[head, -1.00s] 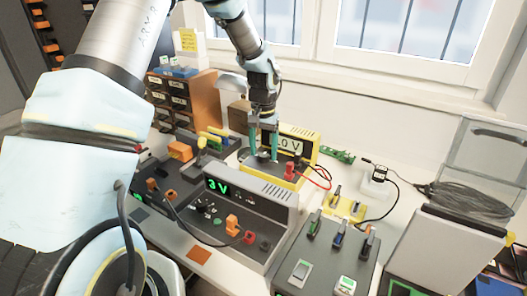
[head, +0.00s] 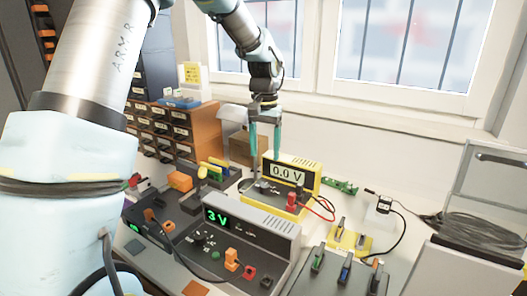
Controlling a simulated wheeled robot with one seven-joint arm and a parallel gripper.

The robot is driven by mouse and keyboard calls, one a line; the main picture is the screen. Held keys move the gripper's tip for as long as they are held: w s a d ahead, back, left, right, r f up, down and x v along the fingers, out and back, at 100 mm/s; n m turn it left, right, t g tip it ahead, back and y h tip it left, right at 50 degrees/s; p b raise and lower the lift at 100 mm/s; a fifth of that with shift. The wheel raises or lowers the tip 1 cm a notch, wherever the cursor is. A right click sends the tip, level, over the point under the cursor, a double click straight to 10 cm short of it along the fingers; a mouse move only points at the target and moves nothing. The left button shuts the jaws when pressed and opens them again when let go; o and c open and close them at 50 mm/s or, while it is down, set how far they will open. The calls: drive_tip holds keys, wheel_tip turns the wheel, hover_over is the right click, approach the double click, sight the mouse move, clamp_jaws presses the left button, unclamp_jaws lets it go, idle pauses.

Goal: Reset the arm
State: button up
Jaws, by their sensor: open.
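My gripper (head: 265,150) hangs pointing down from my arm, with its two teal fingers apart and nothing between them. It is in front of the yellow multimeter (head: 290,172), whose display reads 0.0 V. The fingertips are close above the dark area with a knob at the meter's front; whether they touch it I cannot tell. A red plug (head: 292,199) sits at the meter's front right with a red cable.
A grey power supply (head: 255,238) reading 3 V stands in front. A brown drawer cabinet (head: 205,130) is at the back left. A grey switch box (head: 340,272) and a coiled black cable (head: 478,232) lie to the right. Windows are behind.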

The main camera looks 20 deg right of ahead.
drive_tip(key=s+a+n, duration=0.3)
drive_tip(key=a+n, duration=0.1)
drive_tip(key=a, duration=1.6)
drive_tip(key=s+a+f+n+t, duration=0.1)
drive_tip(key=s+a+f+n, duration=0.1)
drive_tip(key=s+a, duration=0.5)
drive_tip(key=a+n, duration=0.1)
drive_tip(key=a, duration=0.3)
drive_tip(key=shift+s+f+n+t, duration=0.3)
drive_tip(key=shift+s+f, duration=0.05)
drive_tip(key=shift+s, duration=0.05)
